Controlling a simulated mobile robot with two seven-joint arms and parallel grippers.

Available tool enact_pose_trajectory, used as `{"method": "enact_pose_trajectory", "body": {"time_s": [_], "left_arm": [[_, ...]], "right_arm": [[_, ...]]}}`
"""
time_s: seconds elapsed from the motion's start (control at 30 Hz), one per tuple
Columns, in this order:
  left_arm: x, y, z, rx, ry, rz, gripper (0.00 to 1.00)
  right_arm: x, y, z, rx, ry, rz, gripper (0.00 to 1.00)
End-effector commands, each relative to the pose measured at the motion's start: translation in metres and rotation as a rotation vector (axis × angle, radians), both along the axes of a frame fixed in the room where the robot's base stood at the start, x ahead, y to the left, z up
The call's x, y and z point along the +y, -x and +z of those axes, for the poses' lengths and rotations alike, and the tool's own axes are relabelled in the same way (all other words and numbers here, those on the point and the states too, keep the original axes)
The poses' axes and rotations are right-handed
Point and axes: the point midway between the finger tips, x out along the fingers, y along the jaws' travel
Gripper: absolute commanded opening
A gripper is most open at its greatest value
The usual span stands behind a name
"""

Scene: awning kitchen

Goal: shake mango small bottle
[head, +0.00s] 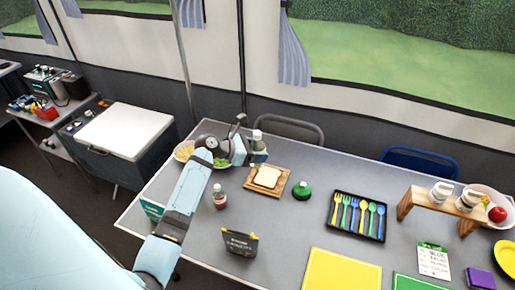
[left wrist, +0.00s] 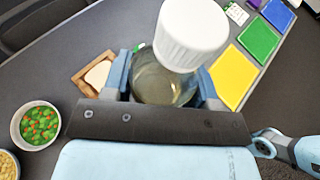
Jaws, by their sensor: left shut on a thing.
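A small bottle (head: 257,136) with a white cap is in my left gripper (head: 243,150), at the back edge of the table in the head view. In the left wrist view the bottle (left wrist: 160,82) shows a big white cap and a clear, dull yellowish body. The fingers of my left gripper (left wrist: 165,85) are shut on its sides. The bottle looks about upright in the head view; any gap to the table is hard to judge. No label can be read. My right gripper is not in view.
A bread slice on a wooden board (head: 256,187), a green-topped item (head: 301,189), a red-filled bottle (head: 220,196) and a cutlery tray (head: 340,232) are nearby. Bowls of vegetables (left wrist: 36,125) and yellow food (left wrist: 7,165) stand close to the gripper. Chairs stand behind the table.

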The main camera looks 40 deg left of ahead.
Motion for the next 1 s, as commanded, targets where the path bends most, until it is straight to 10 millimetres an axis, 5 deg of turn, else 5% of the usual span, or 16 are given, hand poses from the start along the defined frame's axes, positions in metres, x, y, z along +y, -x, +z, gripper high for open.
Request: {"method": "enact_pose_trajectory", "body": {"time_s": [0.17,0.57,1.0], "left_arm": [[0.000,0.000,-0.025,0.000,0.000,0.001,0.30],[0.000,0.000,0.025,-0.003,-0.002,0.001,0.30],[0.000,0.000,-0.026,0.000,0.000,0.001,0.30]], "right_arm": [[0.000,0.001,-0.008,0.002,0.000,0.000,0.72],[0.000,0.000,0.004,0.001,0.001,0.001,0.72],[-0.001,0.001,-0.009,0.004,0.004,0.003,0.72]]}}
